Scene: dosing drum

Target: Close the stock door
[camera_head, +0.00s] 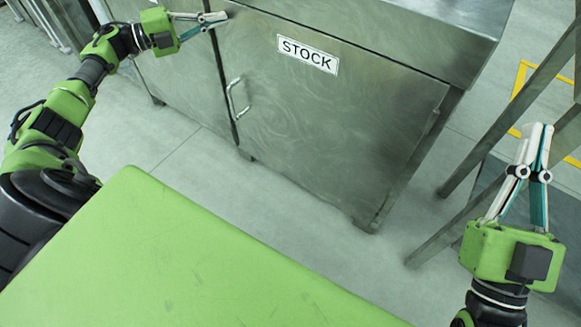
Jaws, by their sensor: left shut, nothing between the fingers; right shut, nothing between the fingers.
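The stock door (330,110) is a grey metal panel with a white STOCK label (308,55) and a bar handle (237,98) near its left edge. It looks flush with the cabinet front, or nearly so; I cannot tell if a small gap is left. My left gripper (226,17) is shut and empty, with its tips at the upper left corner of the door, near the cabinet's top edge. I cannot tell whether they touch it. My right gripper (542,126) is shut and empty, pointing up, well to the right of the cabinet.
The metal cabinet (400,30) has another front panel (178,80) left of the stock door. Metal frame legs (510,115) stand at the right, behind my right gripper. Yellow floor markings (520,80) lie beyond. Grey floor (310,220) is clear in front of the cabinet.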

